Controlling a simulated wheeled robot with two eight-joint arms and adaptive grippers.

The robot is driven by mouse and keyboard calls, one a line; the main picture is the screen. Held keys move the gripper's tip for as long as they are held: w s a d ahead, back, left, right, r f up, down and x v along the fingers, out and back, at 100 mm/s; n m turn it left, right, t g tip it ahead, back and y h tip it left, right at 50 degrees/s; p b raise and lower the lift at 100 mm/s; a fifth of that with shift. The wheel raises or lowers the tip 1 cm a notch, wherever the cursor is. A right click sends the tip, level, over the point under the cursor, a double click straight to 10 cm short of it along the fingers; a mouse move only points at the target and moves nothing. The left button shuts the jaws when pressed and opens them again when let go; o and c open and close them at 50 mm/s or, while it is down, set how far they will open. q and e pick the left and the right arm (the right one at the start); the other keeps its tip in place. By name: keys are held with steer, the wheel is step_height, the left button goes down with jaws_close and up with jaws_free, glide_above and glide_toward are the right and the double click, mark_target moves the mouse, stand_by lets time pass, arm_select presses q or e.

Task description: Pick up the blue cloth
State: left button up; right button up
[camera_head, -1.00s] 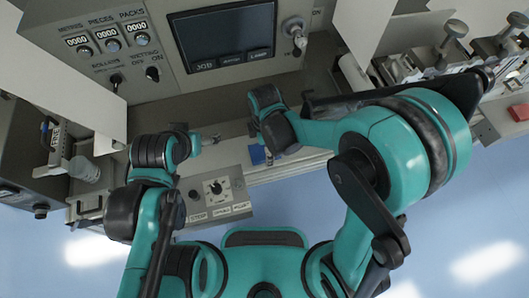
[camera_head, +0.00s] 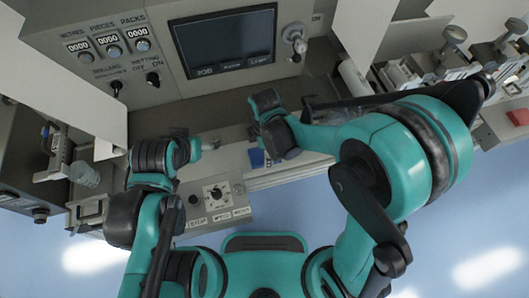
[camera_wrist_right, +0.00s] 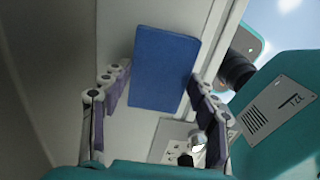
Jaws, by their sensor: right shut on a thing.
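The blue cloth (camera_wrist_right: 165,68) is a flat blue rectangle between the two fingers of my right gripper (camera_wrist_right: 158,76) in the right wrist view. The gripper is shut on it, with the fingers at its left and right sides. In the head view only a small blue part of the cloth (camera_head: 257,158) shows beside my right wrist, which hides most of the right gripper. My left gripper (camera_head: 211,143) is left of the cloth and apart from it. It is small and partly hidden, so its opening cannot be told.
The machine's panel with a dark screen (camera_head: 224,42) and knobs stands behind. A small control box (camera_head: 217,193) with a dial lies in front, left of the cloth. Rollers and clamps (camera_head: 440,62) crowd the right. A red block (camera_head: 517,115) sits at the far right.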

step_height(320, 180, up, 3)
steer(key=shift+r+p, duration=0.1)
steer(key=shift+p, duration=0.45)
steer(key=s+d+r+p, duration=0.3)
steer(key=s+d+r, duration=0.3)
steer(key=d, duration=0.4)
steer(key=shift+r, duration=0.45)
